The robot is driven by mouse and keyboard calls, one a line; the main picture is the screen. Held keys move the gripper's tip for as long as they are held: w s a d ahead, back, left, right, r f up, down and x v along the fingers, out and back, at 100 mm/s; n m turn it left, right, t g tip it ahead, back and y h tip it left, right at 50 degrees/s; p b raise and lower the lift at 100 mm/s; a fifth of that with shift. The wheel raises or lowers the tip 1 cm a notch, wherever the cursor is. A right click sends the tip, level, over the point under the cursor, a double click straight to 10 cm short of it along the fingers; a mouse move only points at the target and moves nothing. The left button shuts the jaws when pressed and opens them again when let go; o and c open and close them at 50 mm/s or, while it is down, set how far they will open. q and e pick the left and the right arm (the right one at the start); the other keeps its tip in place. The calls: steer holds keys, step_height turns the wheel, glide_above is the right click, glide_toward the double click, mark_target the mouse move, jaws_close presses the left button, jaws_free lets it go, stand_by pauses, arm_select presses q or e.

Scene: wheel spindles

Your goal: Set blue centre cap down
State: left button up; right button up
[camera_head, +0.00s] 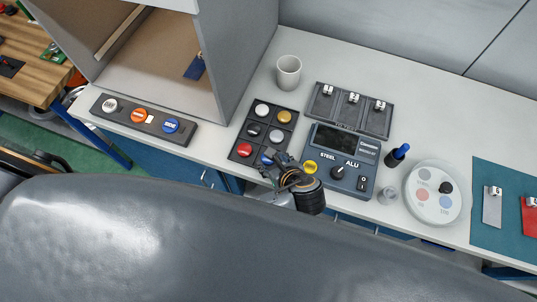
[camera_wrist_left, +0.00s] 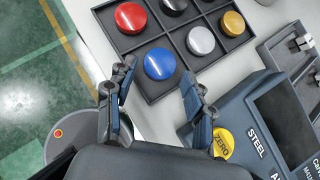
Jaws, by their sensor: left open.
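The blue centre cap (camera_wrist_left: 159,63) sits in a corner compartment of the dark six-compartment tray (camera_wrist_left: 158,91). In the head view the blue cap (camera_head: 267,157) is partly covered by my left gripper (camera_head: 272,170). In the left wrist view my left gripper (camera_wrist_left: 158,78) is open, with its fingertips apart on either side of the cap's near edge. Nothing is held between the fingers, and I see no finger touching the cap. My right gripper is not in view.
The tray also holds red (camera_wrist_left: 131,18), gold (camera_wrist_left: 233,23), silver, white and black caps. A blue-grey STEEL/ALU device (camera_head: 343,160) stands close at the right. A cup (camera_head: 288,72) stands behind. A panel with white, orange and blue discs (camera_head: 150,122) lies left.

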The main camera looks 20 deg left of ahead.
arm_select(q)
steer(key=shift+x, duration=1.25)
steer(key=shift+r, duration=0.1)
steer(key=c, duration=1)
